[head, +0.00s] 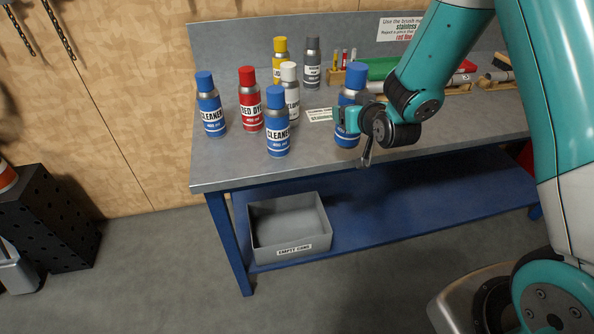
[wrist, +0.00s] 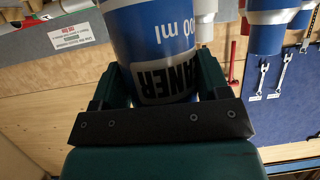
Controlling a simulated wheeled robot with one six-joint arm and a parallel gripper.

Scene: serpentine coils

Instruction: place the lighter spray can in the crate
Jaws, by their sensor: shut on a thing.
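My gripper (head: 350,118) is shut on a blue cleaner can (head: 349,138), which is upright at the bench's front right of the other cans. I cannot tell whether its base touches the bench. In the wrist view the same can (wrist: 155,45) sits between the fingers of my gripper (wrist: 160,85), its label upside down. Two like blue cleaner cans stand on the bench, one at the left (head: 211,108) and one nearer the front (head: 277,128). Which can is lighter does not show. The grey crate (head: 292,249) is on the lower blue shelf, open and empty.
Red (head: 249,103), white (head: 290,85), yellow (head: 280,55) and grey (head: 312,65) cans stand on the bench (head: 225,172). Tools and a rack lie at the back right. The lower shelf (head: 390,215) is clear right of the crate.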

